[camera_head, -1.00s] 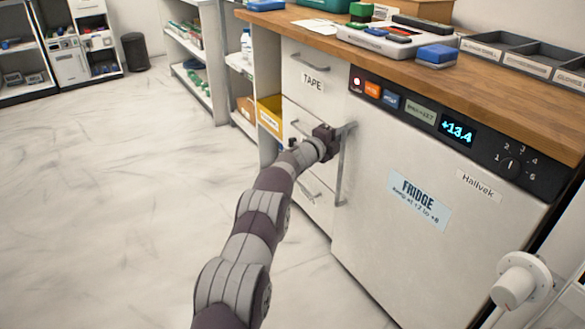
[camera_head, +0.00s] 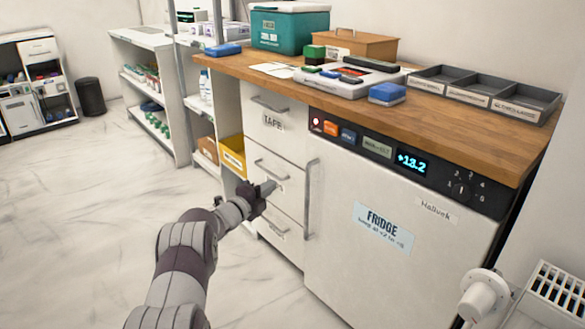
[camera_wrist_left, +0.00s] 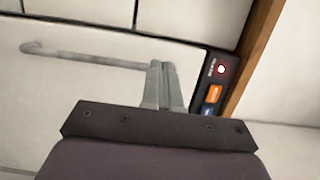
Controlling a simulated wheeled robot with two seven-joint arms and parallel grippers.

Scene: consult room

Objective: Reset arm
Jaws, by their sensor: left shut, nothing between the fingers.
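My left arm reaches in from the bottom of the head view. Its gripper (camera_head: 272,187) is in front of the drawers, left of the fridge handle (camera_head: 311,200). In the left wrist view the gripper fingers (camera_wrist_left: 164,88) are together with nothing between them. The fridge handle (camera_wrist_left: 85,57) runs left from behind the fingertips there; I cannot tell from that view whether they touch. The white fridge (camera_head: 385,230) is closed, and its display reads about +13.2. My right gripper is out of view.
Drawers (camera_head: 270,122), one labelled TAPE, stand left of the fridge. The wooden counter (camera_head: 450,124) above holds a teal box (camera_head: 290,32), a blue block (camera_head: 387,94) and grey trays (camera_head: 485,90). A white wall valve (camera_head: 483,297) is at lower right.

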